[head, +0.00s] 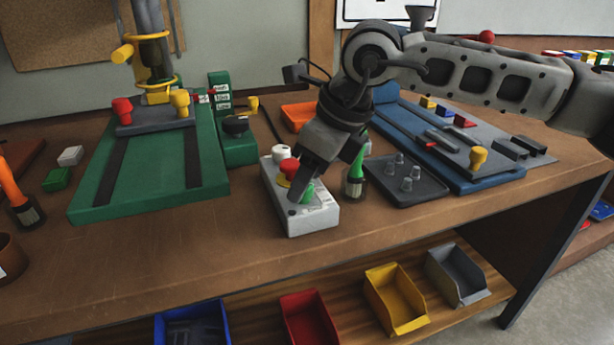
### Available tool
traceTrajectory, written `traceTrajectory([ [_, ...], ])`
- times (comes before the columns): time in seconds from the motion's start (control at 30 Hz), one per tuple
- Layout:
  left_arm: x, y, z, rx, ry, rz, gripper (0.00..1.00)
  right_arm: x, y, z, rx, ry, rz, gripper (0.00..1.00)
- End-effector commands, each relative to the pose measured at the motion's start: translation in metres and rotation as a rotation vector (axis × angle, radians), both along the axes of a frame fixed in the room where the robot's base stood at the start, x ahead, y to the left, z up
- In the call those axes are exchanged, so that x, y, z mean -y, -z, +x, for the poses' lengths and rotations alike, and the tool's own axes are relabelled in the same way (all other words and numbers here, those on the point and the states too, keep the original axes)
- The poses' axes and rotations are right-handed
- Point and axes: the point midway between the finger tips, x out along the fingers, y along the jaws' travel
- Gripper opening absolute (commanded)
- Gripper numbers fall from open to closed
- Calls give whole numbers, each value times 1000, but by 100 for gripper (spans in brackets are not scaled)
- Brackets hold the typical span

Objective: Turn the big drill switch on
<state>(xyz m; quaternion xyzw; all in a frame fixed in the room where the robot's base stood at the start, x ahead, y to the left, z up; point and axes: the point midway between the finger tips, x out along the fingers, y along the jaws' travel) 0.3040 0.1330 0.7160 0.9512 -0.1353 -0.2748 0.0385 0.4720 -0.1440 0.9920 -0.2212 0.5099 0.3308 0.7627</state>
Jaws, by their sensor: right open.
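A grey switch box (318,218) stands on the workbench near its middle. Its top carries a white knob (281,152), a red button (289,165) with yellow beneath it, and a green button (307,192). My right gripper (313,175) reaches down from the upper right, directly over the box. Its jaws are open, and a finger is close beside the green button; I cannot tell if they touch. The gripper partly hides the box top. The big drill has a green base (145,205) on the left and yellow parts above. My left gripper is not in view.
A brush (355,180) and a dark tray with grey pegs (404,188) stand right of the box. A blue machine base (480,183) lies farther right. An orange tray (298,115) is behind. Coloured bins, including a yellow one (398,302), sit on the lower shelf. The bench front is clear.

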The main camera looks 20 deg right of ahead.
Motion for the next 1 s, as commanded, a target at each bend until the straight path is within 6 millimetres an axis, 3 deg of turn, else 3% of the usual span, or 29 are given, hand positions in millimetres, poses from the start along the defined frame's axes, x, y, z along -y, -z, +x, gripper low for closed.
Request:
traceTrajectory([
  [0.4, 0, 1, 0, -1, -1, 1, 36, -3, 9, 2, -1, 0, 1, 52],
  [0.57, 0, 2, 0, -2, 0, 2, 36, -3, 9, 2, -1, 0, 1, 10],
  [0.6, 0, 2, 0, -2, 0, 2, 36, -3, 9, 2, -1, 0, 1, 7],
  [1.0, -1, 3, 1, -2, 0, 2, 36, -3, 9, 3, 0, -63, 1, 8],
])
